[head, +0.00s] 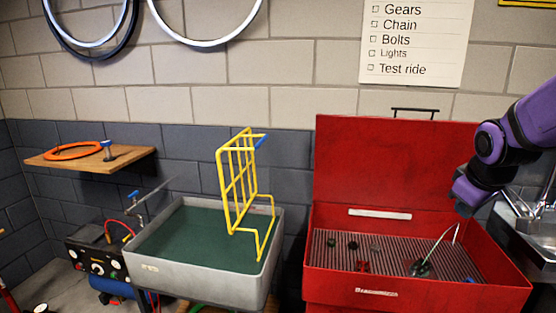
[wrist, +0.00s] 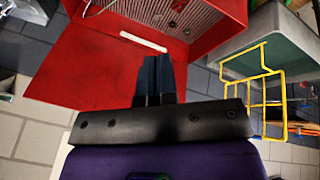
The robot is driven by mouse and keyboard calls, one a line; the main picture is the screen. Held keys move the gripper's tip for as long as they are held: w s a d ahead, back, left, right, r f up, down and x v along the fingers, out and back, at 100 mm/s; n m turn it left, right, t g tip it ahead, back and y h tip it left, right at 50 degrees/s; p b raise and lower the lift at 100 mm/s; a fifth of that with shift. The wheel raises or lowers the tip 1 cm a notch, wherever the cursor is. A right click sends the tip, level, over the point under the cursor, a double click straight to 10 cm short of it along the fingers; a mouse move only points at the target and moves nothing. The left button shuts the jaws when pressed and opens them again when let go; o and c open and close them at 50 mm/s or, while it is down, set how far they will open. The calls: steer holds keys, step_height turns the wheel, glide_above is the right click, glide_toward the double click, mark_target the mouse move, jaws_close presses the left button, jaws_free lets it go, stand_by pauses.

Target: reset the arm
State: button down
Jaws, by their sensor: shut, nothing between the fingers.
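My purple arm reaches in from the right in the head view. My gripper (head: 465,207) hangs over the right part of the open red toolbox (head: 340,283). In the wrist view its two dark fingers (wrist: 155,78) lie together, shut with nothing between them. The toolbox also shows there, behind the fingers, with its raised red lid (wrist: 90,75). A dark green item with a thin pale curved stem (head: 423,267) lies on the ribbed liner below my gripper. The gripper looks apart from it.
Several small parts, one of them red (head: 362,266), lie in the toolbox. Left of it stands a grey basin (head: 205,282) with a yellow wire rack (head: 240,190) in it. A wooden shelf (head: 90,158) holds an orange ring (head: 73,151). A metal sink (head: 540,225) is at far right.

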steer(key=s+a+r+m, duration=0.1)
steer(key=s+a+r, duration=0.2)
steer(key=s, duration=0.2)
steer(key=s+a+r+m+y, duration=0.1)
steer(key=s+a+r, duration=0.2)
steer(key=s, duration=0.3)
steer(key=s+a+r+m+y, duration=0.1)
steer(key=s+a+r+m, duration=0.1)
steer(key=s+a, duration=0.2)
steer(key=shift+s+a+r, duration=0.15)
steer(key=shift+s+r, duration=0.25)
steer(key=shift+s, duration=0.85)
